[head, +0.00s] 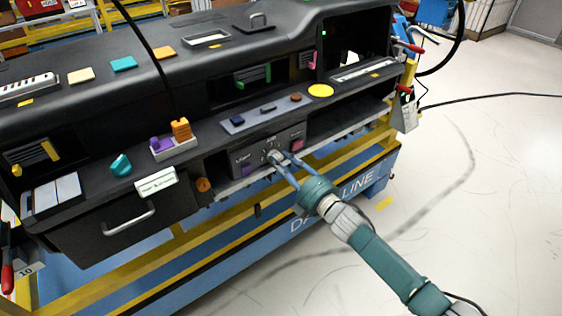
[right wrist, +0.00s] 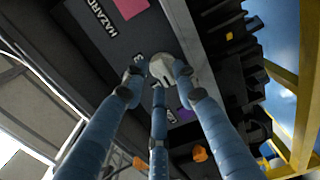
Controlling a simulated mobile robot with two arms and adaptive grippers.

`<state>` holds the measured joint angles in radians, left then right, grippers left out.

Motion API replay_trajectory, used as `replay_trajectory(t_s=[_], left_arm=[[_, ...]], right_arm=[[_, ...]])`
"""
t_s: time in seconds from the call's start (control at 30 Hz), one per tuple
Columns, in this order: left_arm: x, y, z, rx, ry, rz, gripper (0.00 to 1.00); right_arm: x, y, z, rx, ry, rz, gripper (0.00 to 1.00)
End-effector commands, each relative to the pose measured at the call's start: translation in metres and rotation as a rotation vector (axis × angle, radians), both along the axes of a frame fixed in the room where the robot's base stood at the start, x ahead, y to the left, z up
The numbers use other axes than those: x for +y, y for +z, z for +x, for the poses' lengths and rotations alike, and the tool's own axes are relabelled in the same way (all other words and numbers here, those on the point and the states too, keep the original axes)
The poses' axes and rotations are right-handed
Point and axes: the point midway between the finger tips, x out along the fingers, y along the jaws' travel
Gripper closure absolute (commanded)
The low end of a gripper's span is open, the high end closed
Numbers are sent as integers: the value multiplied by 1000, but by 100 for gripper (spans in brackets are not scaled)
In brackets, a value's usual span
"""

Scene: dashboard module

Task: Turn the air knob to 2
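The air knob (head: 273,156) is a small round light grey knob on the dark panel (head: 247,158) low in the middle of the dashboard. In the right wrist view the knob (right wrist: 163,68) shows between the fingertips, with small white marks on the panel around it. My right gripper (head: 280,157) comes from the lower right, its blue fingers pointing at the panel. In the right wrist view its fingers (right wrist: 160,72) stand close around the knob; whether they press on it is not clear. The number the knob points to cannot be read. My left gripper is not in view.
A purple button (head: 246,171) and a pink button (head: 297,146) flank the knob. An orange round knob (head: 203,185) sits to the left, beside a drawer with a grey handle (head: 128,222). Open floor (head: 480,190) lies to the right.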

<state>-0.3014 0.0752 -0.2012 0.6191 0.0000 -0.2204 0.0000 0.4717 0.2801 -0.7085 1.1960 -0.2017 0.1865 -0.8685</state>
Motion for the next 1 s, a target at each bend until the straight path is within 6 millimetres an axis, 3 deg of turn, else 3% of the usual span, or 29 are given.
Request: replay_trajectory(t_s=[0.37, 0.4, 0.53, 1.0], left_arm=[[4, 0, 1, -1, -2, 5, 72], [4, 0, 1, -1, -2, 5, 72], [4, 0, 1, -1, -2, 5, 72], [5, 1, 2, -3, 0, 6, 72]], right_arm=[[5, 0, 7, 0, 1, 0, 71], [5, 0, 7, 0, 0, 0, 73], [5, 0, 7, 0, 0, 0, 99], [5, 0, 7, 49, 0, 67, 100]])
